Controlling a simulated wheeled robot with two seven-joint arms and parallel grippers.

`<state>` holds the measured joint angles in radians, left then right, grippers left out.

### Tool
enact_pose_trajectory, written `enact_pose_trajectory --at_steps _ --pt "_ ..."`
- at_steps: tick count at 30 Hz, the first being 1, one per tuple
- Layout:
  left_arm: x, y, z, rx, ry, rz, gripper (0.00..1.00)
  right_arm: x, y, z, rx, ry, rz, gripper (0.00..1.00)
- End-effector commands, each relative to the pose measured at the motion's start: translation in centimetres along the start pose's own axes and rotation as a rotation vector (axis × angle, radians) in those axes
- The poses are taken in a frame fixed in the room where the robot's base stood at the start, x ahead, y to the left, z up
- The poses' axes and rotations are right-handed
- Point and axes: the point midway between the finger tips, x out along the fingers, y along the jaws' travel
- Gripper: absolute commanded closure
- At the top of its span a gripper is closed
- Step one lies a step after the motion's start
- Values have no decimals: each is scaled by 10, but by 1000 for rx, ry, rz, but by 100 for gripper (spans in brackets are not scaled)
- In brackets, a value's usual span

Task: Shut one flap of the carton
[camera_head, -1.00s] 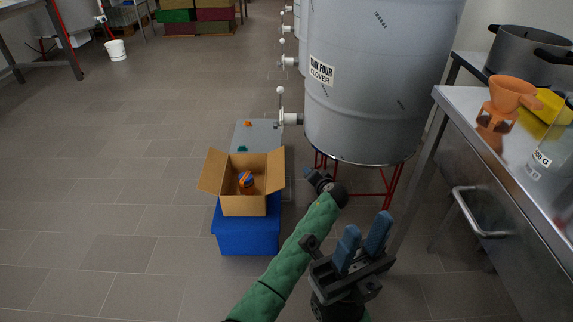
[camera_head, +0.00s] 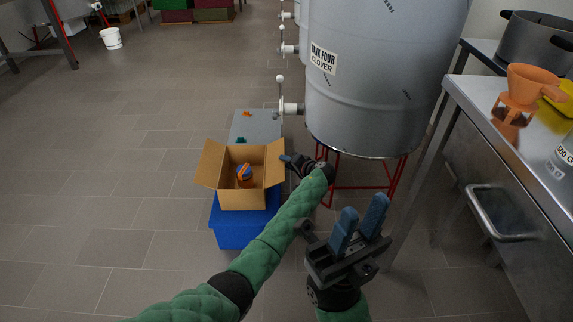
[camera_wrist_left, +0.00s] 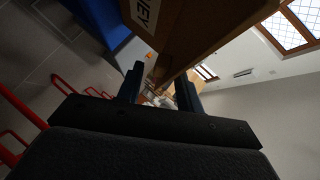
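The open brown carton (camera_head: 243,197) stands on a blue crate, with its left flap (camera_head: 210,163) and right flap (camera_head: 274,163) standing up and out. An orange and blue round item (camera_head: 244,174) lies inside. My left gripper (camera_head: 286,158) is at the outer side of the right flap, partly hidden by its own wrist. In the left wrist view the carton (camera_wrist_left: 205,25) looms close, and its edge shows between the spread fingers of the left gripper (camera_wrist_left: 160,88). Contact cannot be told. My right gripper (camera_head: 360,222) is open and empty, to the right of the carton.
The blue crate (camera_head: 235,232) sits on the floor by a grey slab (camera_head: 256,127). A large tank (camera_head: 380,90) on a red stand (camera_head: 360,187) is close on the right, with a valve (camera_head: 290,108). A steel bench (camera_head: 490,105) stands far right.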

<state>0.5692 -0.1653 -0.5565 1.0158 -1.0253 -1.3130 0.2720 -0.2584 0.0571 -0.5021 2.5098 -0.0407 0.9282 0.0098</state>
Motion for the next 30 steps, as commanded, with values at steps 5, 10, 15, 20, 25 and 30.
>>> enact_pose_trajectory --at_steps 5,10,15,20,25,30 --pt "8 0 0 0 1 0 64 -2 0 0 2 0 -2 68" --pt "9 0 0 -1 1 1 64 -2 0 0 2 -1 -3 68" --pt "8 0 0 -1 0 1 83 -2 0 0 2 -1 -3 68" --pt "8 0 0 0 0 1 100 -2 0 0 2 -2 -3 68" --pt "8 0 0 -3 0 5 100 -1 0 0 2 -1 -2 68" --pt "8 -2 1 -20 -2 21 100 4 0 0 3 2 1 68"
